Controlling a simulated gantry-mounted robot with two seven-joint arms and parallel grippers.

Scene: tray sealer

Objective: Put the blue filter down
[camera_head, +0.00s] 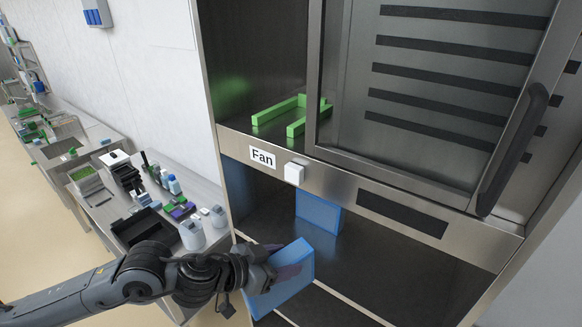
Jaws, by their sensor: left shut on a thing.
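The blue filter (294,287) is a flat, translucent blue block, tilted, at the front of the lower bay of the steel cabinet (430,215). My left gripper (276,270) reaches in from the left and is shut on the filter's left side. I cannot tell whether the filter's lower edge touches the bay floor. A second blue block (320,212) stands farther back in the same bay, apart from the held one. My right gripper is not in view.
A white button (294,173) sits beside the "Fan" label (262,157) above the bay. Green rails (294,116) lie in the upper chamber, beside a slatted door with a dark handle (512,150). A bench (100,205) with bottles and trays stands left. The bay floor's right side is clear.

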